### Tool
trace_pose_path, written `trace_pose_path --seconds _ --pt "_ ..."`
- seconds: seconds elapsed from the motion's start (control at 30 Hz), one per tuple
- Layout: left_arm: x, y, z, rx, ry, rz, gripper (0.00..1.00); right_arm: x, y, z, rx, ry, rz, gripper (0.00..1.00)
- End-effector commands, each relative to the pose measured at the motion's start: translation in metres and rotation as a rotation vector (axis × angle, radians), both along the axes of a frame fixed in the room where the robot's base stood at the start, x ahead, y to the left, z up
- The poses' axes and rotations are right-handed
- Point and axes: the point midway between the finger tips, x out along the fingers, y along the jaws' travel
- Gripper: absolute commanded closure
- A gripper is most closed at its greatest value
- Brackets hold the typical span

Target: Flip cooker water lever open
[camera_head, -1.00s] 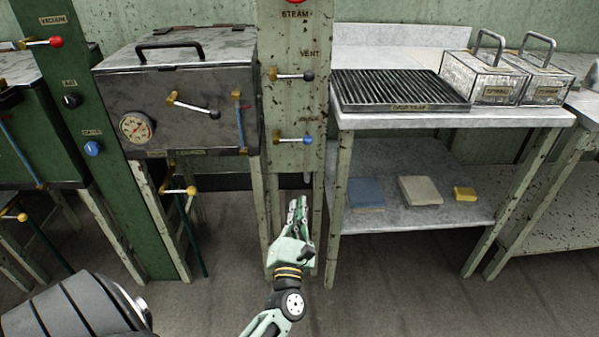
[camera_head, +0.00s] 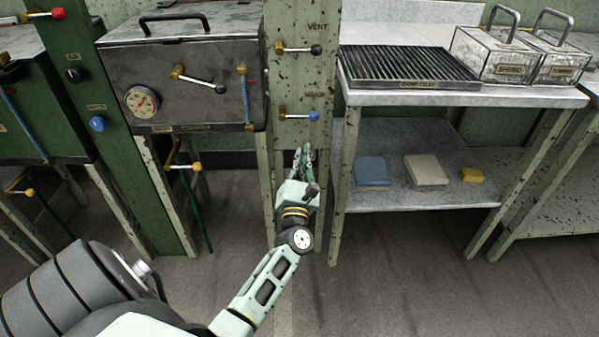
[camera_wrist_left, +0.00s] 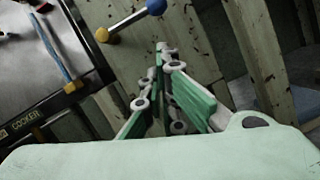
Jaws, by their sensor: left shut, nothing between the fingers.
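The water lever (camera_head: 299,116) has a blue knob and a brass pivot, and sticks out roughly level to the right on the pale green post (camera_head: 299,70), right of the cooker (camera_head: 200,110). It also shows at the top of the left wrist view (camera_wrist_left: 130,22). My left gripper (camera_head: 306,150) is just below the blue knob, pointing up, apart from it in the head view. In the left wrist view its green-padded fingers (camera_wrist_left: 168,90) come together at the tips and hold nothing. My right gripper is not in view.
The black-knobbed vent lever (camera_head: 298,49) is above on the same post. The cooker carries another lever (camera_head: 200,80) and a gauge (camera_head: 141,101). A metal table (camera_head: 460,97) with a drip tray (camera_head: 408,68) stands close on the right.

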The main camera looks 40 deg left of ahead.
Motion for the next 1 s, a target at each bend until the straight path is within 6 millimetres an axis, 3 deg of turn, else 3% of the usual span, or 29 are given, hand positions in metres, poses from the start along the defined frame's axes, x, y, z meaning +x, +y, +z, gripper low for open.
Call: trace_pose_path --seconds 0.1,0.33,0.6,1.0 --pt "0.018 0.011 0.012 -0.001 -0.003 0.001 1.00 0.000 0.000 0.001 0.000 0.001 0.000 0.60" --pt "0.033 0.011 0.034 -0.001 0.001 0.000 1.00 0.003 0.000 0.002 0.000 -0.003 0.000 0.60" --pt "0.036 0.011 0.037 0.000 0.002 0.000 1.00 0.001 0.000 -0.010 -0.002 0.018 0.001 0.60" --pt "0.036 0.017 0.038 -0.015 -0.014 0.001 1.00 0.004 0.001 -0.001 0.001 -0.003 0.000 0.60"
